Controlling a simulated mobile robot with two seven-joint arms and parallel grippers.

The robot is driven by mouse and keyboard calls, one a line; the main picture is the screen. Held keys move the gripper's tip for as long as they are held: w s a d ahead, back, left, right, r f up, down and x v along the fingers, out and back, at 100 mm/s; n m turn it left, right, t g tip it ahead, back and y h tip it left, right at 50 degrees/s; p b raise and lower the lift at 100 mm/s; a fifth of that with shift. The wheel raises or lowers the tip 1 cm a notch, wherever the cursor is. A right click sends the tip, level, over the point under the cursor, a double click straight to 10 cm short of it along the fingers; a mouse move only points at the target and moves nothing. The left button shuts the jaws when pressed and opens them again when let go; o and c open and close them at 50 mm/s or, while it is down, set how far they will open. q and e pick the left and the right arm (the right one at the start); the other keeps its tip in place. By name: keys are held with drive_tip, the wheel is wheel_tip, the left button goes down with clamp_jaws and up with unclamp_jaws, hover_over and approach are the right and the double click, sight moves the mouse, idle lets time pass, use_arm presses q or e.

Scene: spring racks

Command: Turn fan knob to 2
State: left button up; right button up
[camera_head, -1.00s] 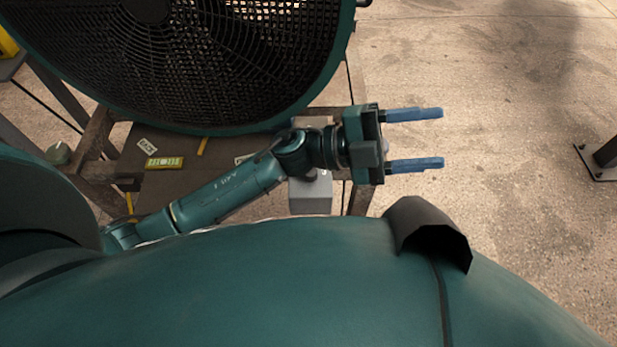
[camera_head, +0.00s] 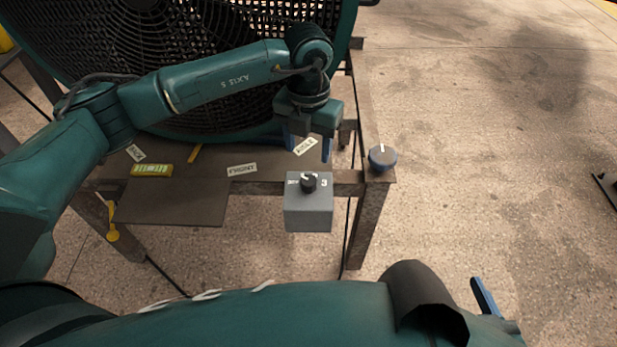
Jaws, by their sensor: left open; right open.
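The large fan (camera_head: 70,40) with a dark mesh grille and green rim stands at the back of the table. A small black fan knob (camera_head: 309,183) sits on top of a grey box (camera_head: 309,214) at the table's front edge. A white "3" shows right of the knob; its exact setting is too small to read. My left gripper (camera_head: 309,150) is open and empty, blue fingers pointing down, above the table just behind the knob and apart from it. My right gripper (camera_head: 484,297) shows only as a blue finger at the lower right; the rest is hidden.
A round grey-blue dial (camera_head: 382,158) with a white mark sits on the table's right front corner. Paper labels (camera_head: 242,170), a yellow-green label (camera_head: 152,170) and a yellow pen-like thing (camera_head: 194,153) lie on the table (camera_head: 175,205).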

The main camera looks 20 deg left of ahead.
sight(309, 180)
use_arm(q)
wheel_tip(309, 180, down, 10)
drive_tip(key=shift+r+b, duration=0.15)
drive_tip(key=shift+b, duration=0.25)
drive_tip(key=shift+c, duration=0.3)
drive_tip(key=c, duration=0.9)
drive_tip(key=shift+c, duration=0.2)
